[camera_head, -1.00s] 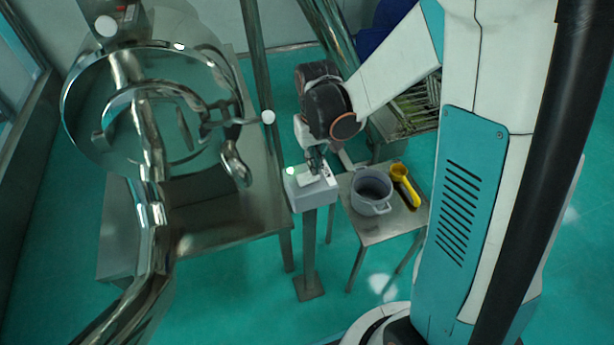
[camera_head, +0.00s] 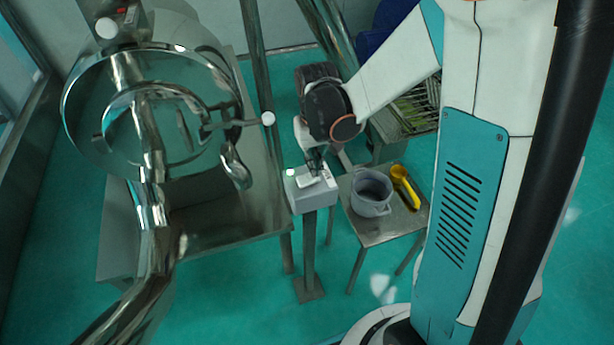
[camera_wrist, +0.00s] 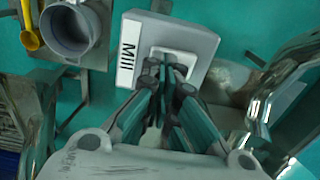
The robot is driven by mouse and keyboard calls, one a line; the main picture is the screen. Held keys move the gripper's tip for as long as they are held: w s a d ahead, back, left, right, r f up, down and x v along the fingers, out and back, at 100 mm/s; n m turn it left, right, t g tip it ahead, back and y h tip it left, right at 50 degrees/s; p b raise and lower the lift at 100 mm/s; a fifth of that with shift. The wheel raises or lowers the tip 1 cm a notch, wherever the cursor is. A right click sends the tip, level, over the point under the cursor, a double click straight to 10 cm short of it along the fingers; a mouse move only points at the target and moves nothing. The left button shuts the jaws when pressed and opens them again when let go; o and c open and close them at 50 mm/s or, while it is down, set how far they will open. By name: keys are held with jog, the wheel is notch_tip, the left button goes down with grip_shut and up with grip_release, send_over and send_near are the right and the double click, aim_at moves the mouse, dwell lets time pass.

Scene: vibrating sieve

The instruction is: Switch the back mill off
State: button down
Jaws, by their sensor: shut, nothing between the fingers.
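The mill control box (camera_head: 318,199) is a pale grey box on a metal post, right of the big steel machine. In the head view my gripper (camera_head: 316,167) is just above the box top. Whether the tips touch it I cannot tell; they hide part of the switch area.
A small metal table (camera_head: 370,233) right of the box bears a grey pot (camera_head: 371,195) and a yellow scoop (camera_head: 405,185). The steel machine (camera_head: 185,205) fills the left. A wire rack (camera_head: 416,108) stands behind my arm. Green floor is open in front.

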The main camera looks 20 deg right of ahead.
jog(key=shift+f+b, duration=1)
jog(key=shift+f, duration=0.15)
dwell(0.8)
jog(key=shift+r, duration=0.1)
jog(key=shift+r+p, duration=2.35)
jog(key=shift+r, duration=1.1)
jog(key=shift+s+r, duration=0.2)
jog(key=shift+r, duration=0.1)
jog(key=s+r+t+b, duration=0.3)
jog(key=s, duration=0.4)
jog(key=s+r+t+b, duration=0.4)
jog(key=s, duration=0.3)
jog(key=shift+s+r, duration=0.3)
